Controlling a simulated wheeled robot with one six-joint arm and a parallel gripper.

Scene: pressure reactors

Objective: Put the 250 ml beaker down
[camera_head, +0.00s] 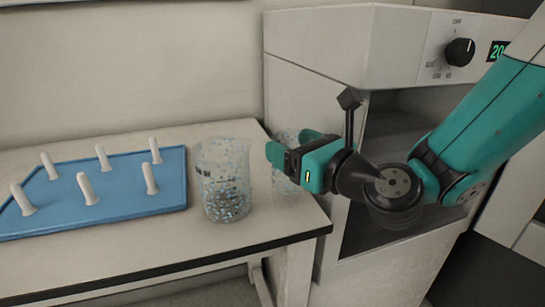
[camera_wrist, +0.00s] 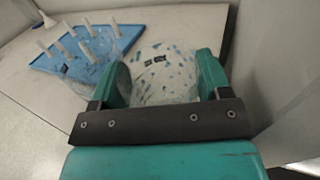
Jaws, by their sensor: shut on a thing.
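My gripper (camera_head: 291,148) is shut on a clear glass beaker (camera_head: 285,183), which I take to be the 250 ml beaker. It is upright at the right end of the white table (camera_head: 255,236), partly hidden behind the gripper. I cannot tell whether its base touches the tabletop. In the wrist view, the held beaker (camera_wrist: 160,82) sits between the two green fingers, with a dark label on its wall. A second, larger-looking speckled beaker (camera_head: 222,180) stands upright on the table, left of the held one and apart from the gripper.
A blue rack (camera_head: 125,200) with several white pegs lies on the table at left. A white cabinet (camera_head: 310,60) with a black knob and a green display stands close on the right, its front bay open. The table's dark front edge (camera_head: 200,262) is near.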

